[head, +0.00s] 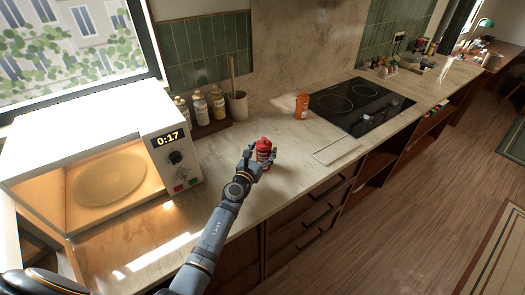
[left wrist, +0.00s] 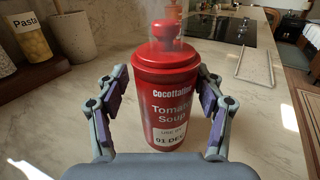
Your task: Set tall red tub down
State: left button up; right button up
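The tall red tub (head: 264,146) is upright at the counter, right of the microwave; it reads "Tomato Soup" in the left wrist view (left wrist: 168,95). It has a red knobbed lid, with faint steam above it. My left gripper (head: 258,160) reaches it from the front. In the left wrist view its fingers (left wrist: 163,90) stand on either side of the tub, with a narrow gap at the left side, so it looks open around the tub. The tub's base is partly hidden by the gripper. My right gripper is not in view.
A lit microwave (head: 170,130) showing 0:17 stands open at the left. Several jars (head: 200,108) and a utensil crock (head: 238,105) stand behind. An orange bottle (head: 302,106) and a black cooktop (head: 360,104) are to the right. Bare marble counter (head: 290,150) lies right of the tub.

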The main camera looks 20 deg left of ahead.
pick_arm(q)
jog(key=shift+a, duration=0.1)
jog(key=shift+s+r, duration=0.1)
jog(key=shift+r, duration=0.15)
jog(key=shift+s+p, duration=0.25)
jog(key=shift+p, duration=0.05)
jog(key=s, duration=0.7)
jog(key=s+a, duration=0.1)
jog(key=s, duration=0.3)
jog(key=shift+s, duration=0.1)
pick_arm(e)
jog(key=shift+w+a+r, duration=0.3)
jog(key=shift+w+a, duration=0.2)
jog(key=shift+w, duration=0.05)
